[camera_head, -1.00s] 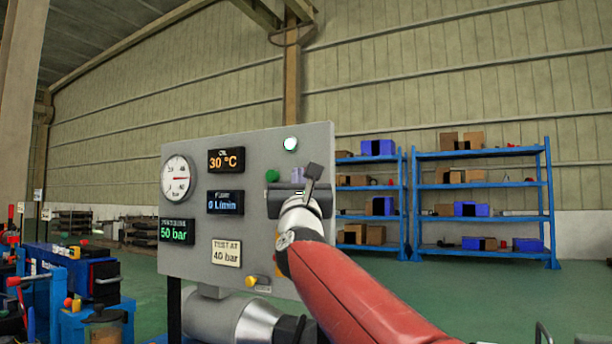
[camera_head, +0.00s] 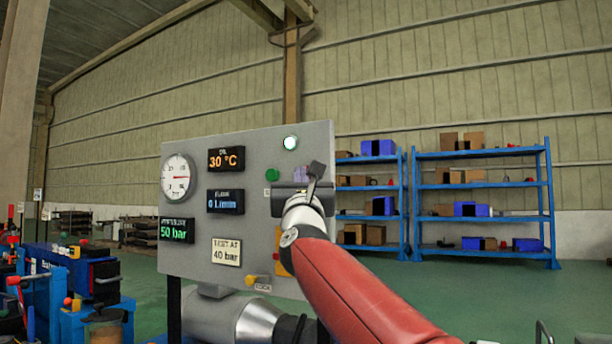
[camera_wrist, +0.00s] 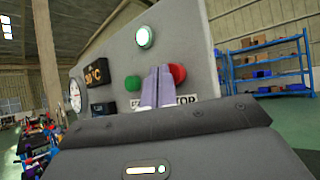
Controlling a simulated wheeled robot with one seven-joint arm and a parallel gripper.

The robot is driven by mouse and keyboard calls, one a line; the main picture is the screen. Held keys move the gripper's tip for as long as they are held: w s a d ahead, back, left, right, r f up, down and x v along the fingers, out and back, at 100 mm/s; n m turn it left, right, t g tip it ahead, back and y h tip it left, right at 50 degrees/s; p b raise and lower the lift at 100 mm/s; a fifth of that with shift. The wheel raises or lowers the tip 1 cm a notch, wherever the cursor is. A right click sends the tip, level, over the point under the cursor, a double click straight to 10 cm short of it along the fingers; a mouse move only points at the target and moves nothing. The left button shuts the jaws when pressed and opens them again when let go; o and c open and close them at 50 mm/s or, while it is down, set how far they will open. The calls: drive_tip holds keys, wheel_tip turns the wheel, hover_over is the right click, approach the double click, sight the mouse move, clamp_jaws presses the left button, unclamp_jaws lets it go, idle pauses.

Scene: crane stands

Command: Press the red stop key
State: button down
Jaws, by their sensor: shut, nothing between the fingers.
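The red stop key (camera_wrist: 178,74) shows in the wrist view on the grey panel (camera_head: 190,265), above a label whose visible letters end in "TOP". My gripper (camera_wrist: 159,72) is shut and empty. Its pale fingers point at the panel between the green key (camera_wrist: 132,83) and the red key, overlapping the red key's left edge in the picture. I cannot tell if they touch it. In the head view my gripper (camera_head: 300,174) and arm hide the red key; the green key (camera_head: 272,175) shows to the left.
A lit pale green lamp (camera_head: 290,143) sits above the keys. The panel also bears a round gauge (camera_head: 177,177), displays including one reading 50 bar (camera_head: 176,230), and a yellow knob (camera_head: 251,281) low down. Blue shelves (camera_head: 480,200) stand far behind at right.

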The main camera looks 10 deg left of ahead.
drive_tip(key=shift+w+d, duration=0.15)
drive_tip(key=shift+w, duration=0.3)
idle(0.8)
idle(0.3)
drive_tip(key=shift+s+a+b, duration=0.3)
drive_tip(key=shift+s+b, duration=0.15)
drive_tip(key=shift+s, duration=0.4)
drive_tip(key=s, duration=0.1)
drive_tip(key=s+a, duration=0.1)
drive_tip(key=s, duration=0.1)
drive_tip(key=s+b, duration=0.1)
drive_tip(key=shift+s+a, duration=0.35)
drive_tip(key=shift+s, duration=0.05)
idle(0.5)
